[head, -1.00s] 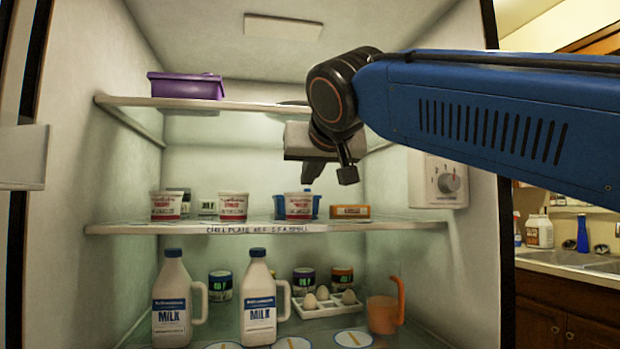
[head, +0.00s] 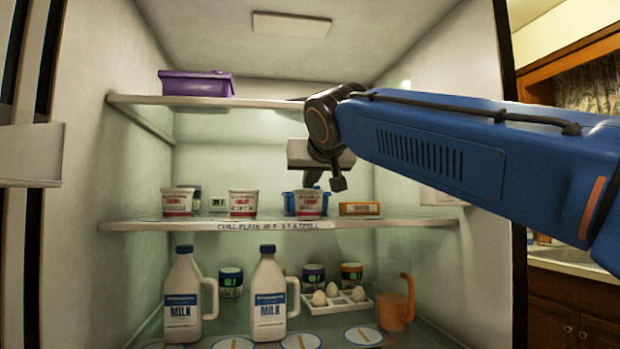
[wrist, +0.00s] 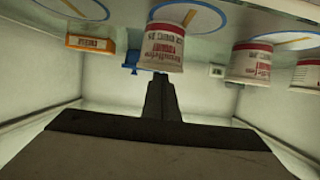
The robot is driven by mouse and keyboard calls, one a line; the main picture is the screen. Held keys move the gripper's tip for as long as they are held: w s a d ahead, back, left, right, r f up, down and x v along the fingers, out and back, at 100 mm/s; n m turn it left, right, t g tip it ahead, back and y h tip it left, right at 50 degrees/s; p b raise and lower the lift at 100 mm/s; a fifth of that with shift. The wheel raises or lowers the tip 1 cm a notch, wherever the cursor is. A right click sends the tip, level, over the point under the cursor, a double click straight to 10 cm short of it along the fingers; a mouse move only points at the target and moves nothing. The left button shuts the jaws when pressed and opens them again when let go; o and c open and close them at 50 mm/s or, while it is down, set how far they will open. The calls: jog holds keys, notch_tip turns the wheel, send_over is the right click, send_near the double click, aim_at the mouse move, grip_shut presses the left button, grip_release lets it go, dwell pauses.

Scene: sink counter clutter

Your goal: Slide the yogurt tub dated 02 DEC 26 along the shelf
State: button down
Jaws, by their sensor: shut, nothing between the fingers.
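Three white yogurt tubs with red print stand upright in a row on the middle shelf (head: 270,225): a left tub (head: 178,202), a middle tub (head: 243,203) and a right tub (head: 308,204). Their dates are too small to read, so I cannot tell which is 02 DEC 26. My gripper (head: 338,184) is shut and empty, above and slightly right of the right tub. The wrist view is upside down; there my shut fingers (wrist: 160,95) point at the right tub (wrist: 162,46), with no clear contact. The middle tub (wrist: 249,62) and left tub (wrist: 307,75) also show there.
A blue container (head: 290,203) sits behind the right tub, partly hidden. An orange box (head: 359,209) stands to its right. A purple bin (head: 196,84) is on the top shelf. Milk jugs (head: 184,300), an egg tray (head: 335,306) and an orange pitcher (head: 393,312) stand below.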

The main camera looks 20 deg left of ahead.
jog(key=shift+a+f, duration=0.1)
jog(key=shift+f, duration=0.55)
jog(key=s+d, duration=0.1)
jog(key=s, duration=0.1)
jog(key=s+d, duration=0.1)
jog(key=s, duration=0.1)
jog(key=s+d, duration=0.1)
jog(key=s, duration=0.1)
jog(key=shift+s+d, duration=0.1)
jog(key=shift+d, duration=0.25)
jog(key=shift+f, duration=0.1)
jog(key=shift+r, duration=0.75)
jog(key=shift+d+r, duration=0.15)
jog(key=shift+s+r, duration=0.15)
jog(key=shift+s, duration=0.05)
jog(key=s+d, duration=0.6)
jog(key=s, duration=0.4)
jog(key=shift+d, duration=0.15)
